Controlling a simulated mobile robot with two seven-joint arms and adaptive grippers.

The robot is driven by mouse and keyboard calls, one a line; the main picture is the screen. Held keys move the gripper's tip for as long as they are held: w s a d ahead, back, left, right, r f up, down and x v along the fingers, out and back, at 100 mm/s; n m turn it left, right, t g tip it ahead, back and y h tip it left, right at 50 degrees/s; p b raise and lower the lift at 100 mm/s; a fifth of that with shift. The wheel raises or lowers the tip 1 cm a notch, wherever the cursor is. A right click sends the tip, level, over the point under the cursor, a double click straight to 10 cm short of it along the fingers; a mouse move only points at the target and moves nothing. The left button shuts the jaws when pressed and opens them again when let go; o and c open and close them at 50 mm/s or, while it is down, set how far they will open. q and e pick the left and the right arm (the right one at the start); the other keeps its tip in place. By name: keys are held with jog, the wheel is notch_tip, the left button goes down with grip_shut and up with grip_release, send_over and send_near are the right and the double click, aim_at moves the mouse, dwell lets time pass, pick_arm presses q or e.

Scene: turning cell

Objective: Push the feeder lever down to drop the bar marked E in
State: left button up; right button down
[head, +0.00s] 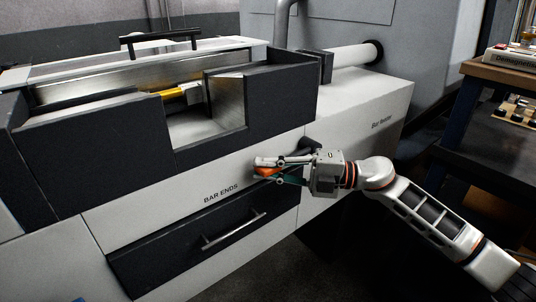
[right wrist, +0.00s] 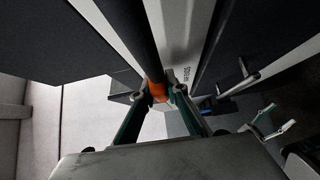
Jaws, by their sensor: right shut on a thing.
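The feeder lever shows in the right wrist view as a dark rod (right wrist: 149,50) with an orange end (right wrist: 156,90). In the head view the orange end (head: 266,171) is partly covered by my right gripper (head: 262,169). My right gripper also shows in the right wrist view (right wrist: 156,92), its fingers shut around the orange end. My left gripper (right wrist: 277,118) shows at the lower right of the right wrist view, fingers apart and empty; it is outside the head view. A yellow piece (head: 174,93) lies in the machine's open trough. I cannot make out a letter E on it.
A dark drawer (head: 180,250) marked BAR ENDS, with a bar handle (head: 234,231), is below the right gripper. A white tube (head: 352,57) runs from the machine at the back. A shelf bench (head: 495,71) stands at the far right. Dark floor is clear below.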

jog(key=shift+w+d+f+n+h+p, duration=0.1)
jog(key=shift+f+n+h+p, duration=0.4)
jog(key=shift+f, duration=0.75)
jog(key=shift+d+f+n+h+p, duration=0.1)
jog(key=shift+f+n+h+p, duration=0.2)
jog(key=shift+f+n+h, duration=0.65)
jog(key=shift+f+m+y, duration=0.25)
jog(key=shift+f+m, duration=0.05)
jog(key=shift+m, duration=0.05)
jog(key=c, duration=2)
grip_release()
jog(key=shift+d, duration=0.1)
jog(key=v, duration=1.2)
jog(key=shift+r, duration=0.1)
